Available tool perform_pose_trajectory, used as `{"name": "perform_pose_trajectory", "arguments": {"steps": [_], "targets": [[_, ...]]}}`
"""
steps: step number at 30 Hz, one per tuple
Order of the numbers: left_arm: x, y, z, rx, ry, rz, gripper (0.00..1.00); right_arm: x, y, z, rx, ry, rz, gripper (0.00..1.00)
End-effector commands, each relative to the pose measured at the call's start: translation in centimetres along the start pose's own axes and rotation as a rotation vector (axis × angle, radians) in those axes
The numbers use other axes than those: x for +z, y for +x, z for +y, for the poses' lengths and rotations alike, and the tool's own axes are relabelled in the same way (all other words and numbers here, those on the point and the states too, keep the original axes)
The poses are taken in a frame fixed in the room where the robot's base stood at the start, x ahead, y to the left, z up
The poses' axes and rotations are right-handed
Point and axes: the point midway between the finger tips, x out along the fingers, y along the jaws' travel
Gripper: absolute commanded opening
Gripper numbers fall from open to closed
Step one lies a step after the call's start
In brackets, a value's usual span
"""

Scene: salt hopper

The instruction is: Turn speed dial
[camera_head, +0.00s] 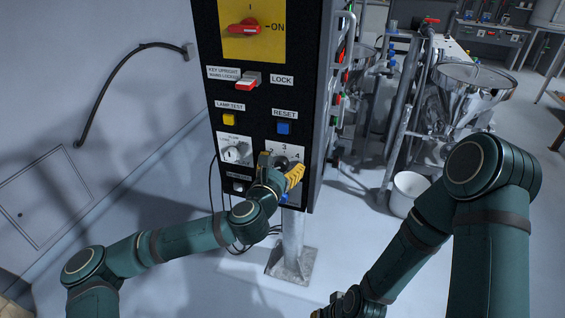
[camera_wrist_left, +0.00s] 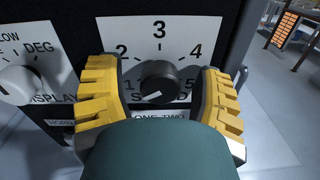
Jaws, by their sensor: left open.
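The speed dial (camera_wrist_left: 160,77) is a round black knob on a white plate (camera_wrist_left: 160,38) numbered 1 to 5, in the left wrist view. Its white mark points to the lower left, near the 1. My left gripper (camera_wrist_left: 161,88) is open, with one yellow finger on each side of the knob and a gap at each side. In the head view my left gripper (camera_head: 282,174) is at the lower right of the black panel and largely hides the dial. My right gripper (camera_head: 350,303) is low at the bottom edge, its fingers not clear.
A white display knob (camera_wrist_left: 20,84) sits left of the dial. Above are a yellow lamp test button (camera_head: 229,119), a blue reset button (camera_head: 284,128), a red-and-white key switch (camera_head: 248,82) and a red ON switch (camera_head: 244,27). A hopper (camera_head: 470,95) and white bucket (camera_head: 408,192) stand right.

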Motion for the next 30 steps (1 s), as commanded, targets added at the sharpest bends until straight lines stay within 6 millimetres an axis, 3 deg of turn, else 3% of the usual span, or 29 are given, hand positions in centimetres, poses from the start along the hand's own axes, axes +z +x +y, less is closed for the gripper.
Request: {"name": "perform_pose_trajectory", "arguments": {"steps": [2,7,20,30], "targets": [[0.0,0.0,0.0,0.000,0.000,0.000,0.62,0.0,0.0,0.0,0.000,0.000,0.000,0.00],[0.0,0.0,0.0,0.000,0.000,0.000,0.02,0.0,0.0,0.0,0.000,0.000,0.000,0.00],[0.1,0.0,0.0,0.000,0.063,0.001,0.00,0.0,-0.5,-0.2,0.000,0.000,-0.002,0.00],[0.3,0.1,0.0,-0.001,0.316,0.006,0.00,0.0,-1.9,-0.7,0.000,0.002,-0.004,0.00]]}}
